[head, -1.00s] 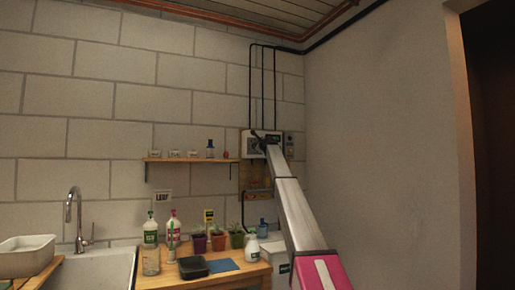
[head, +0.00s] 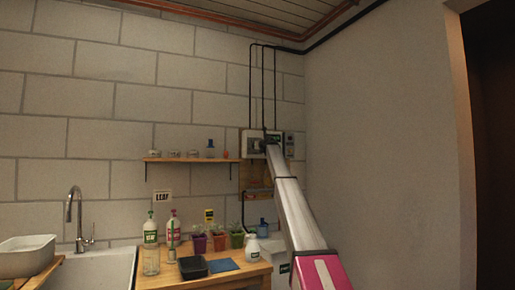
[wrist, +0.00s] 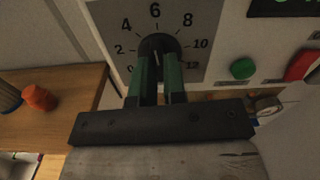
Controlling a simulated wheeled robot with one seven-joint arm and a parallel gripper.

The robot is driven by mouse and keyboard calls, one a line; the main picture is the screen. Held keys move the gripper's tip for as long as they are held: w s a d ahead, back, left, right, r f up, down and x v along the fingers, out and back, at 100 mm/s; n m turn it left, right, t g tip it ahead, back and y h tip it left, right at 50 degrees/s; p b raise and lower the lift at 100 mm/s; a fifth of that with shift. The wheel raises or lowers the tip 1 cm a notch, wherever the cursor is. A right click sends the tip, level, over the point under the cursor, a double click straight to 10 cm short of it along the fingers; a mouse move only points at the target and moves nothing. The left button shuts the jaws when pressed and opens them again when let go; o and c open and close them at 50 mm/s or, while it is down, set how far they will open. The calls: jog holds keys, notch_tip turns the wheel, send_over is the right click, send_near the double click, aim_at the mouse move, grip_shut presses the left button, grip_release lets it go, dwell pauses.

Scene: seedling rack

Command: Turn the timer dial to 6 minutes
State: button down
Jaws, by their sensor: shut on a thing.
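The timer dial (wrist: 158,42) is a round black knob on a grey plate (wrist: 112,18) marked 2, 4, 6, 8, 10 and 12, with 6 straight above the knob. My gripper (wrist: 158,62) has its two green fingers shut on the knob, one on each side. A small pale mark shows on the knob between the fingers and seems to point up, roughly toward 6; its exact reading is hard to tell. In the head view my gripper (head: 270,138) is at the wall box (head: 250,151), and my arm hides the dial.
Right of the dial are a green button (wrist: 242,68), a red part (wrist: 302,65) and a dark display (wrist: 283,6). A wooden shelf (wrist: 70,105) with an orange-red object (wrist: 40,97) lies to the left. Bottles and potted seedlings (head: 237,239) stand on the table below.

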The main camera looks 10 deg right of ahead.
jog(key=shift+f+m, duration=0.1)
jog(key=shift+m, duration=0.5)
jog(key=c, duration=1.2)
grip_release()
jog(key=v, duration=1.1)
